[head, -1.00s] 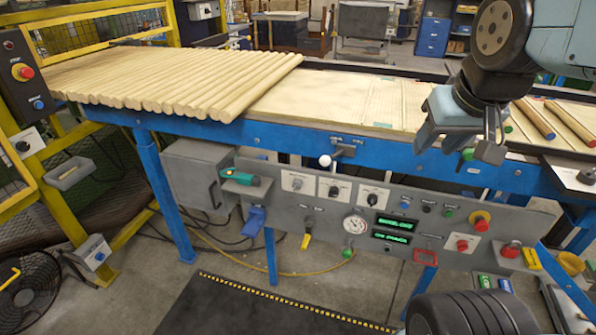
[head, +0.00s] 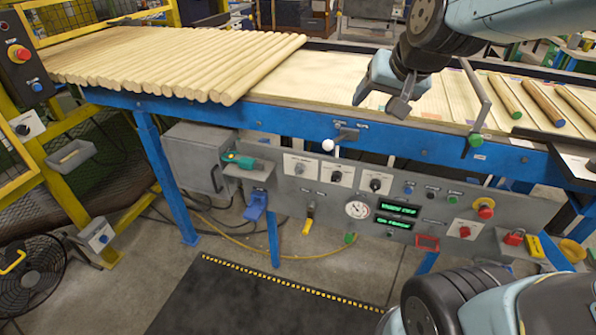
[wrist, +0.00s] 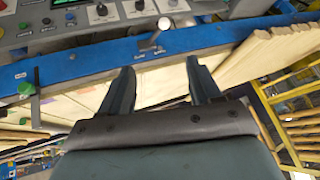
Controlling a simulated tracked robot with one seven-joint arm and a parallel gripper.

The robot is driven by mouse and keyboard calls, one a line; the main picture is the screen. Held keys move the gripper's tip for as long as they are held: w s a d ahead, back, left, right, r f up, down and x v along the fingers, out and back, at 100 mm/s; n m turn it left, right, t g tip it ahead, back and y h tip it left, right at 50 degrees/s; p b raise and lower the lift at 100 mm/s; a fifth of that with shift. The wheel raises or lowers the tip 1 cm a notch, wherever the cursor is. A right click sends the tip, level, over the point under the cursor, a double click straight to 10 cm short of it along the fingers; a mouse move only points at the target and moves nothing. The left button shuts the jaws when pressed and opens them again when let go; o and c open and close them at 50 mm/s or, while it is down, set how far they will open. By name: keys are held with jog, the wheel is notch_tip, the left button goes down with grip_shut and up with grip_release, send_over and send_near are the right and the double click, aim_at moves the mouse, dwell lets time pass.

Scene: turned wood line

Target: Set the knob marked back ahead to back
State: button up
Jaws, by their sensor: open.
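Three knobs on pale plates sit in a row on the grey control panel (head: 330,200) below the blue rail: a left knob (head: 300,168), a middle knob (head: 336,176) and a right knob (head: 375,184). Their lettering is too small to read, so I cannot tell which is marked back ahead or how it is set. Dark knobs also show at the top of the wrist view, one of them here (wrist: 100,10). My gripper (head: 381,97) is open and empty, above the wooden bed behind the rail. In the wrist view my gripper (wrist: 160,66) has its two fingers apart.
A white-balled lever (head: 328,145) sticks out of the blue rail (head: 290,125) above the knobs. Red buttons, a gauge (head: 357,209) and green displays (head: 397,208) share the panel. Round wooden rods (head: 190,60) lie left on the bed. Open floor lies in front.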

jog(key=w+a+f+m+t, duration=0.4)
jog(key=w+a+f+m, duration=0.4)
jog(key=w+a+f, duration=1)
jog(key=m+t+h, duration=0.3)
jog(key=t+h, duration=0.3)
jog(key=h, duration=0.2)
send_near(298, 173)
jog(key=x, duration=0.9)
jog(key=shift+w, duration=0.35)
